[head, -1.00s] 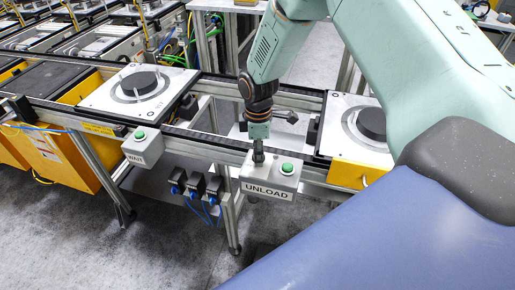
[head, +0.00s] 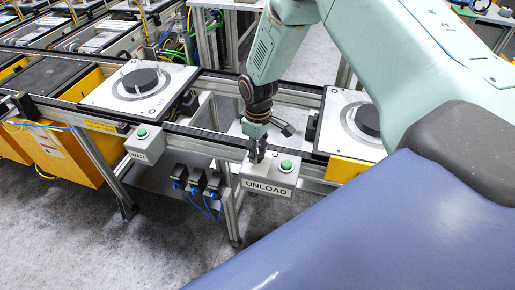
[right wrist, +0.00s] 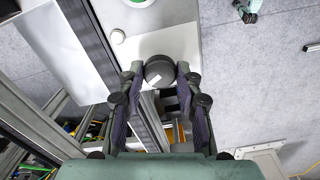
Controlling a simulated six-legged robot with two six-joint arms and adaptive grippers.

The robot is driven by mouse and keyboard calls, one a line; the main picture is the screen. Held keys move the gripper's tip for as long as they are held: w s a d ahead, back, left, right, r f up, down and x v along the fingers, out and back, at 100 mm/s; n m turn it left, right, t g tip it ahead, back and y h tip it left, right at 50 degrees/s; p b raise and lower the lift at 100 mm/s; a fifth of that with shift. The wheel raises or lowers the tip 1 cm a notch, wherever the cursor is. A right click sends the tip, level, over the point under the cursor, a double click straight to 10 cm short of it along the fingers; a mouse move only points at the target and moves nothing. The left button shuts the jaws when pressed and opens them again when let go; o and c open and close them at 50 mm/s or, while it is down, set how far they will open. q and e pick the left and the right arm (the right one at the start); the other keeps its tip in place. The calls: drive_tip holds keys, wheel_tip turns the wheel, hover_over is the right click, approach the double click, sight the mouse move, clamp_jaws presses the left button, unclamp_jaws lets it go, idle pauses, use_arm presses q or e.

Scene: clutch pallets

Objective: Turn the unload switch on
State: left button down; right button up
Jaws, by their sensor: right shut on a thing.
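The grey UNLOAD box (head: 284,179) is fixed to the front rail of the conveyor, with a green button (head: 286,166) on its top right. The black round switch knob (right wrist: 158,70) with a white pointer mark sits on the box top, which fills the upper middle of the right wrist view (right wrist: 170,36). My right gripper (head: 257,157) points down at the left part of the box. In the right wrist view its two fingers (right wrist: 160,74) are shut on the knob, one on each side. In the head view the fingers mostly hide the knob. My left gripper is out of view.
A similar WAIT box (head: 146,146) with a green button is on the rail to the left. Pallets with black discs stand on the conveyor at left (head: 135,92) and right (head: 350,130). Blue-cabled devices (head: 198,183) hang below the rail. Grey floor lies in front.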

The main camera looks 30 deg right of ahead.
drive_tip(key=shift+r, duration=0.1)
idle(0.3)
drive_tip(key=o, duration=1.2)
drive_tip(key=shift+c, duration=0.2)
drive_tip(key=shift+r, duration=0.1)
wheel_tip(320, 180, up, 12)
